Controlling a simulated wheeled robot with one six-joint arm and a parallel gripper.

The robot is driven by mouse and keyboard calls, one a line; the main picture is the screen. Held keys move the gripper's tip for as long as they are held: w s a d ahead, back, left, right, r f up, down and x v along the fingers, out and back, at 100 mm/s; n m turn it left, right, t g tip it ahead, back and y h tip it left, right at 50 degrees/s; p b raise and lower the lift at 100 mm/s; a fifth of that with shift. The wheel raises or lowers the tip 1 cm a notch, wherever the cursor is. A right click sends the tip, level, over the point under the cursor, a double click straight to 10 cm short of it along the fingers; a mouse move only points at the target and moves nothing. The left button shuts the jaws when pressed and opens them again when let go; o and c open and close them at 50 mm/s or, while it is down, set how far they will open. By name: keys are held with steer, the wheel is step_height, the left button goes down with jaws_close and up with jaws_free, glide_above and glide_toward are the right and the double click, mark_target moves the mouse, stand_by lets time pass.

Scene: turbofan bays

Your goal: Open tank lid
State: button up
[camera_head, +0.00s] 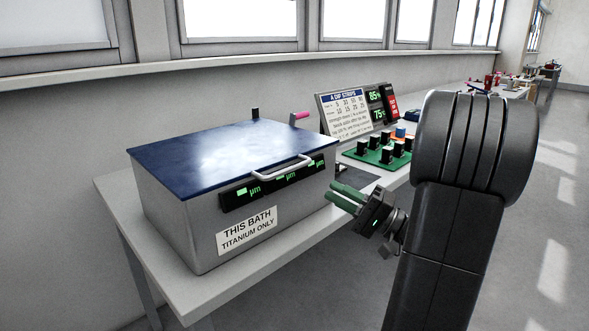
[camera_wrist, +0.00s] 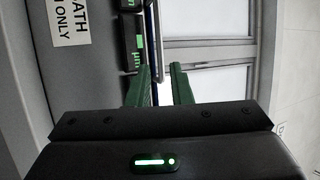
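The tank (camera_head: 185,222) is a grey metal box on the bench, with a sign reading "THIS BATH TITANIUM ONLY". Its dark blue lid (camera_head: 215,150) lies flat and closed on top. A pale bar handle (camera_head: 282,170) sticks out from the lid's front edge. My gripper (camera_head: 338,197) has green fingers and is right of the tank's front, lower than the handle and apart from it. In the wrist view my gripper (camera_wrist: 160,72) shows its two fingers apart, with nothing held between them. The tank's sign (camera_wrist: 70,20) and display (camera_wrist: 131,42) are left of the fingers there.
A green board with black knobs (camera_head: 385,152) and a sign panel reading "A DIP STRIPS" (camera_head: 347,112) stand right of the tank. A pink-ended lever (camera_head: 299,117) is behind it. A wall with windows runs behind the bench. The floor at right (camera_head: 555,190) is clear.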

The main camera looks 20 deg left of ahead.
mark_target(290, 169)
steer(key=x, duration=1.2)
steer(key=shift+a+p, duration=0.15)
steer(key=shift+p, duration=0.2)
jaws_close()
